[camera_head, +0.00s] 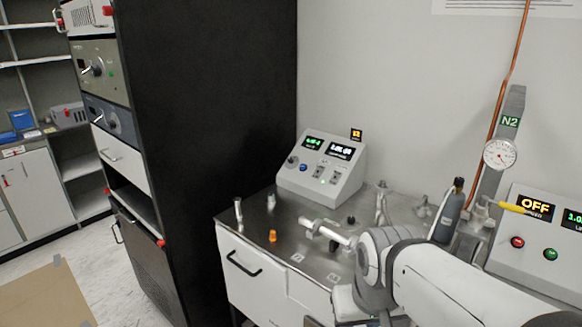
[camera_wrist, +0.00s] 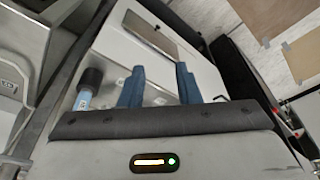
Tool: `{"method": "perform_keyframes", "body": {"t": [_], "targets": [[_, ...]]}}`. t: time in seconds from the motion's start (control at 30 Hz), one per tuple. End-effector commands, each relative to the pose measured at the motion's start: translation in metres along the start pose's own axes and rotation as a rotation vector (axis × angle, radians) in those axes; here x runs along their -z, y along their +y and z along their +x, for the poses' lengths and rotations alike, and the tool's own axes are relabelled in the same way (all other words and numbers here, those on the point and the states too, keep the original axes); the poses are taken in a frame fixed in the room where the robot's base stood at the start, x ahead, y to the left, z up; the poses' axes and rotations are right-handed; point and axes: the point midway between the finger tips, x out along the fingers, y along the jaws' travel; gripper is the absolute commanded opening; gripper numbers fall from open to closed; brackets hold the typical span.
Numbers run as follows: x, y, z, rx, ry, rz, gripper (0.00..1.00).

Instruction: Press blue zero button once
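A grey sloped control box (camera_head: 345,195) with two lit displays stands on the metal worktop in the head view. A small blue button (camera_head: 303,168) is on its face, just right of a dark knob (camera_head: 291,160), and looks like the zero button; its label is too small to read. My gripper (camera_wrist: 159,82) shows in the wrist view with two blue fingers apart and nothing between them. In the head view my arm is at the lower right, in front of and right of the box, and hides the gripper. The blue button is not seen in the wrist view.
An orange knob (camera_head: 273,236) and metal fittings stand on the worktop (camera_head: 262,205). A dark cylinder (camera_head: 447,213), a gauge (camera_head: 499,154) and a second box reading OFF (camera_head: 530,238) are at the right. A black rack (camera_head: 210,120) stands left of the worktop.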

Motion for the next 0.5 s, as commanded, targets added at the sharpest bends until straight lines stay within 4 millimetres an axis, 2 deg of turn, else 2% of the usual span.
{"method": "perform_keyframes", "body": {"t": [0.03,0.33,0.5], "targets": [[0.0000,0.0000,0.0000,0.000,0.000,0.000,0.26],[0.0000,0.0000,0.0000,0.000,0.000,0.000,0.01],[0.0000,0.0000,0.0000,0.000,0.000,0.000,0.00]]}}
